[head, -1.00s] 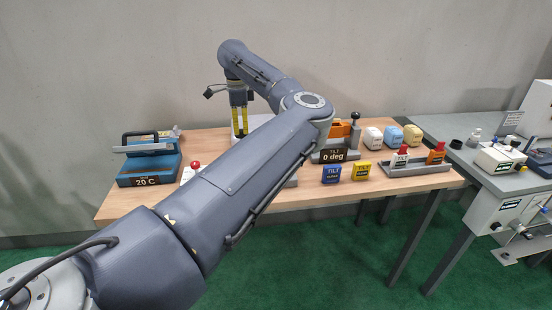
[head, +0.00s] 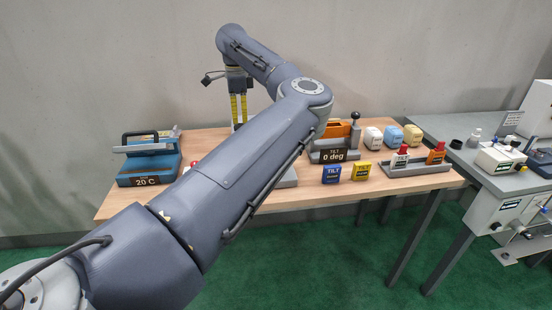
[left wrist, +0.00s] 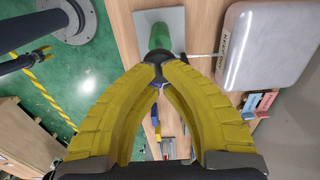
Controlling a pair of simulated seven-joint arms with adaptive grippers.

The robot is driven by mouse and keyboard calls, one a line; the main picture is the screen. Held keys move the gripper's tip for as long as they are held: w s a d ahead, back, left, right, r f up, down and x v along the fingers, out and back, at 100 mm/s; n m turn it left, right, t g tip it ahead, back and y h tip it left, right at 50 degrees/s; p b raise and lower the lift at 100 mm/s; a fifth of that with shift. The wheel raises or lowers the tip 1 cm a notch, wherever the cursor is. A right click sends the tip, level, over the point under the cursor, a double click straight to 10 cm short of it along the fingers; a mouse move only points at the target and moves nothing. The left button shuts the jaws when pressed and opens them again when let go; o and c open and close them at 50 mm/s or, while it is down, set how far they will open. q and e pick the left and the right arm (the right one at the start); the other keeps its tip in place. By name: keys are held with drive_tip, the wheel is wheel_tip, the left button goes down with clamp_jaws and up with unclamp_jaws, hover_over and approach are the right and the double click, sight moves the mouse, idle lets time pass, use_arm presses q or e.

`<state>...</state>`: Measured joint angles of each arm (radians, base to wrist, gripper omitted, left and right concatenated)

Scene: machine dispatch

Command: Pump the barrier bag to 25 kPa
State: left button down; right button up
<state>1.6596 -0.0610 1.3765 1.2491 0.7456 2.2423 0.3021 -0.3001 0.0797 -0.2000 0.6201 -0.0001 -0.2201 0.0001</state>
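A green upright cylinder (left wrist: 160,38) on a grey plate (left wrist: 173,17) shows directly beyond the knob. I cannot make out the barrier bag or a pressure reading. My right gripper is not in view.
The wooden table (head: 240,203) also holds a blue device (head: 150,165) reading 20 C, a tilt unit (head: 333,156) reading 0 deg, blue and yellow tilt blocks, and a grey rack (head: 417,168). A grey bench (head: 450,127) stands at right. My forearm blocks the table's middle.

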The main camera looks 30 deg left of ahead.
use_arm(q)
drive_tip(key=shift+f, duration=2.1)
idle(0.3)
drive_tip(key=shift+r, duration=3.6)
